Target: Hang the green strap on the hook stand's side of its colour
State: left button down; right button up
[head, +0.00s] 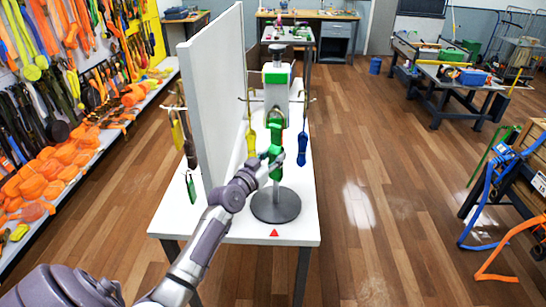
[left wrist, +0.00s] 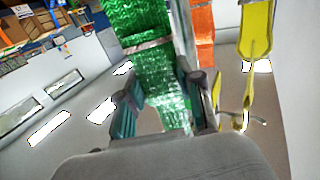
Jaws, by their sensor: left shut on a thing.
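The hook stand (head: 276,207) is a post on a round dark base on the white table, with a green patch (head: 277,78) near its top facing me. A yellow strap (head: 251,141) hangs on its left side and a blue strap (head: 302,150) on its right. My left gripper (head: 271,160) is shut on the green strap (head: 275,138), upright in front of the post. I cannot tell whether its upper loop is around a hook. In the left wrist view, the green strap (left wrist: 155,65) is between the fingers (left wrist: 165,100), with the yellow strap (left wrist: 255,30) at right.
A tall white panel (head: 215,90) stands on the table (head: 235,225) left of the stand. An orange piece (left wrist: 203,28) shows behind the green strap. Open floor lies to the right.

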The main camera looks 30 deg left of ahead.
pick_arm(q)
jog(key=c, duration=0.7)
grip_release()
jog(key=shift+s+f, duration=0.1)
jog(key=shift+s, duration=0.1)
jog(key=s, duration=1.1)
jog(key=shift+s+d, duration=0.15)
jog(key=shift+s, duration=0.15)
